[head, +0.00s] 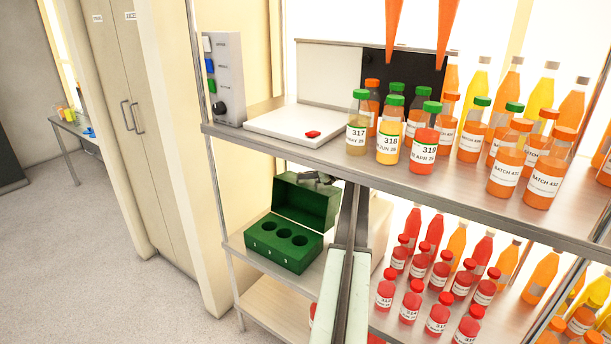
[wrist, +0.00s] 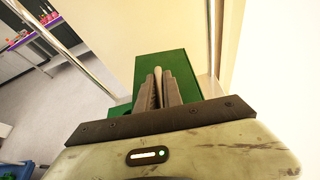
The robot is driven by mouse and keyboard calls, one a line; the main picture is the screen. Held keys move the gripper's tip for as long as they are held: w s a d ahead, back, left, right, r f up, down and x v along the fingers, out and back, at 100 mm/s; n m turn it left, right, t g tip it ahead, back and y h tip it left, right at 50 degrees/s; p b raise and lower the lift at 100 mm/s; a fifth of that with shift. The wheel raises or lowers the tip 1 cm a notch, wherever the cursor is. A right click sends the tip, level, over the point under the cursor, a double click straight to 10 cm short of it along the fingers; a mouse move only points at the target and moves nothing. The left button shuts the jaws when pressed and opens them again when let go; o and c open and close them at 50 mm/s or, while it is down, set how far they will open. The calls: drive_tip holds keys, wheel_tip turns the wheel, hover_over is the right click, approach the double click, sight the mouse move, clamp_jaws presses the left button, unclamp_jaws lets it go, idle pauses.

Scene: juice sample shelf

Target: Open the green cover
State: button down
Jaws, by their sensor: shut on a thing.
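The green box (head: 284,250) stands on the middle shelf, its top with three round holes showing. Its green cover (head: 303,203) is hinged up at the back and stands raised, leaning back. My gripper (head: 318,179) is at the cover's top edge, and my arm comes up from below in front of the shelf. In the wrist view my gripper (wrist: 160,90) is shut on a pale, narrow bar, which looks like the cover's handle (wrist: 158,74). The green cover (wrist: 170,62) fills the space behind the fingers. The hinge is hidden.
The upper shelf board (head: 350,158) runs just above my gripper and carries several juice bottles, a white plate (head: 285,125) and a grey button panel (head: 226,80). Several red-capped bottles (head: 411,300) stand right of my arm. A shelf post (head: 232,285) stands left of the box.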

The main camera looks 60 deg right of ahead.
sight(322, 187)
drive_tip(key=c, duration=1.5)
unclamp_jaws()
drive_tip(key=shift+a, duration=0.1)
drive_tip(key=p+v, duration=0.3)
drive_tip(key=v, duration=0.5)
drive_tip(key=shift+w, duration=0.1)
